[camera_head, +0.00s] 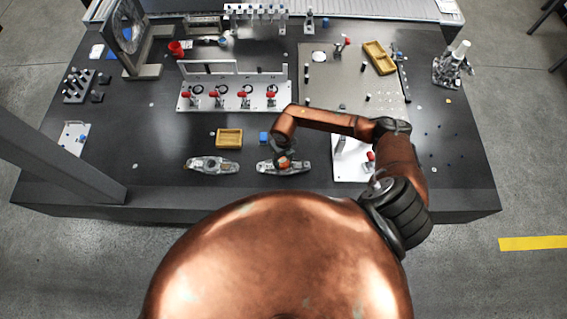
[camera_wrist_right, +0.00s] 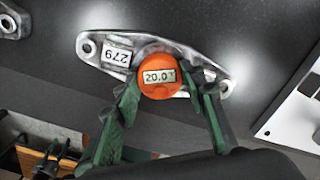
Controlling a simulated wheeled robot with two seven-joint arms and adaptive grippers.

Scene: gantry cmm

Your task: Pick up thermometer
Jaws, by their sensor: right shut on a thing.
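The thermometer (camera_wrist_right: 160,75) is a round orange disc with a display reading 20.0 in the right wrist view. It is over the middle of a grey metal part (camera_wrist_right: 95,48) with a label reading 279; I cannot tell whether it touches the part. My right gripper (camera_wrist_right: 166,92) is shut on the thermometer, with green fingers on both sides. My left gripper is not in view.
A similar metal part (camera_head: 212,165) lies to the left on the dark table (camera_head: 150,165). A white plate (camera_head: 350,160) lies to the right. A fixture with red-handled clamps (camera_head: 235,97) stands farther back.

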